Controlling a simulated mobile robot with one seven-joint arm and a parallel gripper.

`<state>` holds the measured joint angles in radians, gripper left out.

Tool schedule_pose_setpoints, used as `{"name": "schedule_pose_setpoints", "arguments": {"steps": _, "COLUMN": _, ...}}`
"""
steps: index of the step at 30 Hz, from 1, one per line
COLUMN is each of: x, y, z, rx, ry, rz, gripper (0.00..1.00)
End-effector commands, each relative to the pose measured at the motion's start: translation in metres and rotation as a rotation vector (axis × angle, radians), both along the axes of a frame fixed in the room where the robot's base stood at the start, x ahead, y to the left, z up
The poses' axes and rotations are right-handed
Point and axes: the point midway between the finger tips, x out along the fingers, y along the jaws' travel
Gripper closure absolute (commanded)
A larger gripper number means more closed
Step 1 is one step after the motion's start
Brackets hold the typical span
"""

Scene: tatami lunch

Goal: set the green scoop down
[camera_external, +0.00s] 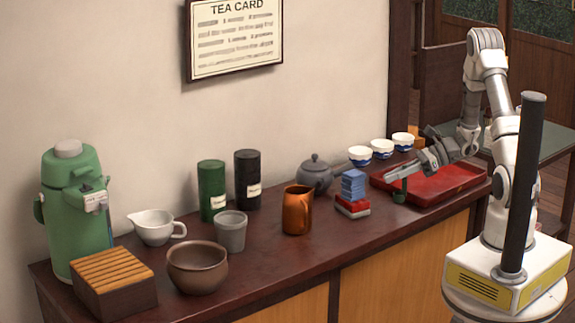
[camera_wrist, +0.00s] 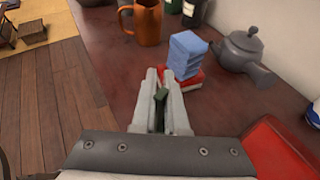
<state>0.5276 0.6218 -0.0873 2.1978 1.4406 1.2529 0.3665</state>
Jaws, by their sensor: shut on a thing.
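The green scoop (camera_external: 399,195) hangs from my gripper (camera_external: 391,175) over the counter, between the stacked blue boxes and the red tray. In the wrist view my gripper (camera_wrist: 162,88) is shut on the scoop, and a small dark green part of the scoop (camera_wrist: 160,97) shows between the fingers. The rest of the scoop is hidden by the fingers there. The scoop's lower end looks close to the counter top (camera_external: 330,245); I cannot tell whether it touches.
Blue boxes (camera_external: 353,184) on red ones (camera_external: 352,207) stand just left of my gripper. The red tray (camera_external: 440,200) lies to the right. A grey teapot (camera_external: 316,176), bowls (camera_external: 382,149) and an orange pitcher (camera_external: 297,212) are near. The counter's front strip is bare.

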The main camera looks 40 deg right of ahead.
Motion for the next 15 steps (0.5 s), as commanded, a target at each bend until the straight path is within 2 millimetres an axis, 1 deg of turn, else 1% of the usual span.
{"name": "schedule_pose_setpoints", "arguments": {"steps": 2, "x": 0.0, "y": 0.001, "z": -0.007, "rx": 0.001, "ry": 0.002, "rz": 0.0, "gripper": 1.0}}
{"name": "schedule_pose_setpoints", "arguments": {"steps": 7, "x": 0.0, "y": 0.001, "z": -0.033, "rx": 0.002, "ry": 0.003, "rz": -0.001, "gripper": 1.0}}
{"name": "schedule_pose_setpoints", "arguments": {"steps": 9, "x": 0.0, "y": 0.001, "z": -0.04, "rx": 0.002, "ry": 0.003, "rz": 0.0, "gripper": 1.0}}
{"name": "schedule_pose_setpoints", "arguments": {"steps": 15, "x": 0.0, "y": 0.0, "z": -0.039, "rx": 0.001, "ry": -0.001, "rz": 0.0, "gripper": 1.0}}
